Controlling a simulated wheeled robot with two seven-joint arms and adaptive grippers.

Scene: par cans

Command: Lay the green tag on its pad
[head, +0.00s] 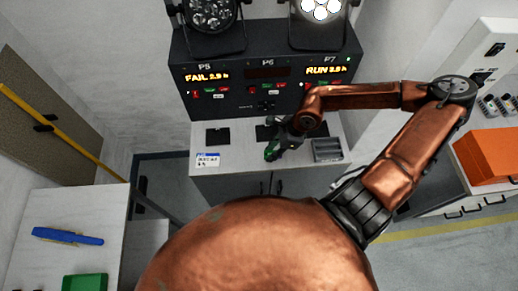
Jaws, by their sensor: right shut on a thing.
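My right gripper (279,143) reaches in from the right over the bench top (238,157), below the control panel. It is shut on the green tag (271,154), a small green piece showing at the fingertips; the fingers hide part of it. A black square pad (217,136) lies bare on the bench to the left of the gripper. Another dark pad (263,132) lies behind the gripper and is partly hidden by it. I cannot tell whether the tag touches the bench. My left gripper is not in view.
The black panel (262,88) reads FAIL under P5 and RUN under P7; the P6 display is dark. A lit lamp (320,10) and an unlit lamp (212,14) stand on top. A white card (206,160) and grey tray (327,150) flank the gripper.

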